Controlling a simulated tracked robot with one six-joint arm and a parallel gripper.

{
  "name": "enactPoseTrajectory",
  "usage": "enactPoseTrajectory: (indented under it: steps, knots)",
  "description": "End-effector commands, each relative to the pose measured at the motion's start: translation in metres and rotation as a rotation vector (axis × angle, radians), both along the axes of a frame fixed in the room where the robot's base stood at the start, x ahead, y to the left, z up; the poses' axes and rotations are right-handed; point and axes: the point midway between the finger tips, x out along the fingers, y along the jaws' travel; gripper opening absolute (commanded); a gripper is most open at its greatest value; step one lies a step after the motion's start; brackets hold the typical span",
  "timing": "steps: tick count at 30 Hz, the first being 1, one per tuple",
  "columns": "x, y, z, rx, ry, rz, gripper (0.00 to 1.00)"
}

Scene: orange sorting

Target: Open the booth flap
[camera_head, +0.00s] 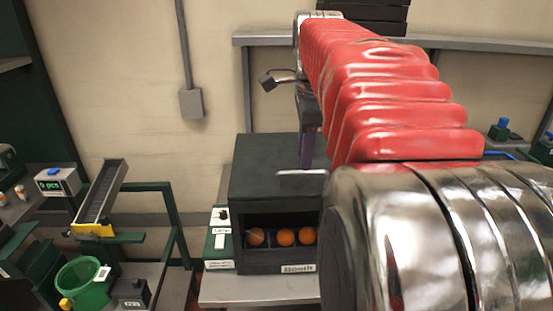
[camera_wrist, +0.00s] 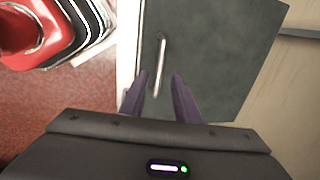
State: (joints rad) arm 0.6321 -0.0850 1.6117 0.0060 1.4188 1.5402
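The booth (camera_head: 250,185) is a dark grey box labelled "Booth" on a bench in the head view. Its front shows an opening with oranges inside. A pale bar handle (camera_head: 300,172) sticks out near its upper front edge. In the wrist view the handle (camera_wrist: 160,62) lies along a dark grey panel (camera_wrist: 215,55), near that panel's left edge. I cannot tell the flap's exact angle. My gripper (camera_wrist: 161,76) is open, its purple fingers apart on either side of the handle's line. In the head view the gripper (camera_head: 306,155) points down just above the handle; contact is not clear.
Several oranges (camera_head: 285,237) sit in the booth. A switch box (camera_head: 220,240) stands against its left side. A sloped chute (camera_head: 100,190) and a green bucket (camera_head: 82,283) are at the left. A shelf (camera_head: 480,43) runs along the wall behind. My arm hides much of the right.

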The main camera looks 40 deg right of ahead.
Motion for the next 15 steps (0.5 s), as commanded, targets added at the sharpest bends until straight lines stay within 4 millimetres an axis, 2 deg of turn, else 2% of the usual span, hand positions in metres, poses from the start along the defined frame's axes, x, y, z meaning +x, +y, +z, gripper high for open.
enactPoseTrajectory:
  steps: [3, 7, 15]
  knots:
    - [0.002, -0.002, -0.018, 0.001, 0.002, 0.000, 0.29]
    - [0.005, -0.004, -0.032, 0.001, 0.001, 0.000, 0.29]
    - [0.006, -0.005, -0.040, 0.000, -0.001, -0.001, 0.29]
